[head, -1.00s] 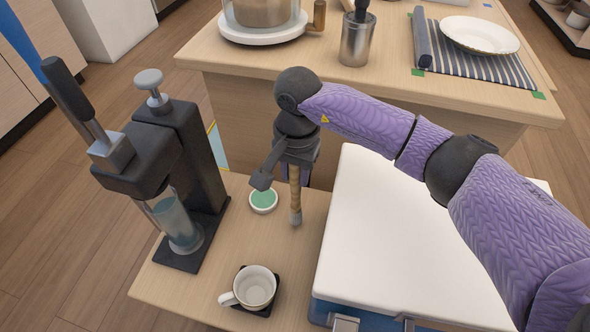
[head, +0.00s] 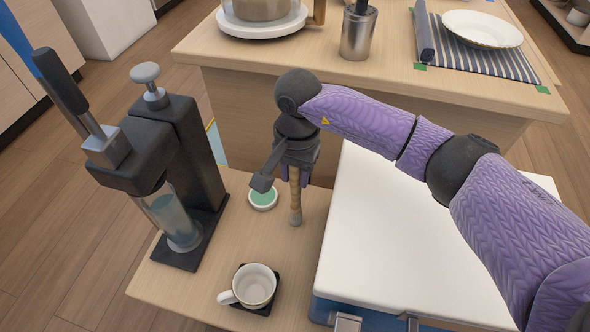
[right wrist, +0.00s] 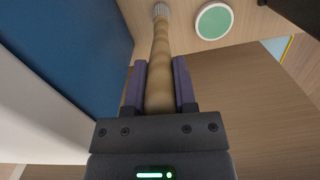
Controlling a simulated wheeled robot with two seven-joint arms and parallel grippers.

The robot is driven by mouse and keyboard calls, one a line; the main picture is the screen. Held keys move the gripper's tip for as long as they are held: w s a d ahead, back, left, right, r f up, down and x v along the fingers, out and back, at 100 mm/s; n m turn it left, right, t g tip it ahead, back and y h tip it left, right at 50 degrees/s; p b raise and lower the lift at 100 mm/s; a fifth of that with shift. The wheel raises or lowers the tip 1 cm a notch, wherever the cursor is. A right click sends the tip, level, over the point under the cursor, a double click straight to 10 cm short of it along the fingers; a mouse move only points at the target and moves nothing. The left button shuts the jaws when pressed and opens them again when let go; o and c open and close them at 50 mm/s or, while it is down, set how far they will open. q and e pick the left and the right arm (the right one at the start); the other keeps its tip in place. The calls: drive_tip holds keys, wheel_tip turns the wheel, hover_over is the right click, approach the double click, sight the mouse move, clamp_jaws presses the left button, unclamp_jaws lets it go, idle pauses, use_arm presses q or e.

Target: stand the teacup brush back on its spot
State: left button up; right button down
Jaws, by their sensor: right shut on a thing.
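The teacup brush (head: 295,208) has a long tan wooden handle and a grey bristle end. My right gripper (head: 296,178) is shut on its handle and holds it roughly upright, bristles down, over the small table. I cannot tell whether the tip touches the tabletop. In the right wrist view the handle (right wrist: 161,60) runs between the two purple fingers to the grey tip. A round white-rimmed green disc (head: 263,197) lies on the table just left of the brush; it also shows in the right wrist view (right wrist: 214,20). My left gripper is out of view.
A black press with a clear cylinder (head: 172,218) stands at left. A white cup (head: 254,287) sits on a black coaster in front. A white-lidded blue box (head: 375,250) stands close on the right. A counter (head: 400,88) is behind.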

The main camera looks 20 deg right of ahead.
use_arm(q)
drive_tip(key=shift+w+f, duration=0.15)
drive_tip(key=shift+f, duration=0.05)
use_arm(e)
drive_tip(key=shift+f, duration=0.2)
drive_tip(key=c, duration=0.7)
unclamp_jaws()
drive_tip(key=o, duration=0.3)
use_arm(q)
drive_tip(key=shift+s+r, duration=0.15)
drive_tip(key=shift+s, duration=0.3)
use_arm(e)
drive_tip(key=shift+o, duration=0.3)
drive_tip(key=shift+r, duration=0.55)
wheel_tip(320, 180, up, 7)
drive_tip(key=p, duration=0.4)
drive_tip(key=shift+w+d, duration=0.15)
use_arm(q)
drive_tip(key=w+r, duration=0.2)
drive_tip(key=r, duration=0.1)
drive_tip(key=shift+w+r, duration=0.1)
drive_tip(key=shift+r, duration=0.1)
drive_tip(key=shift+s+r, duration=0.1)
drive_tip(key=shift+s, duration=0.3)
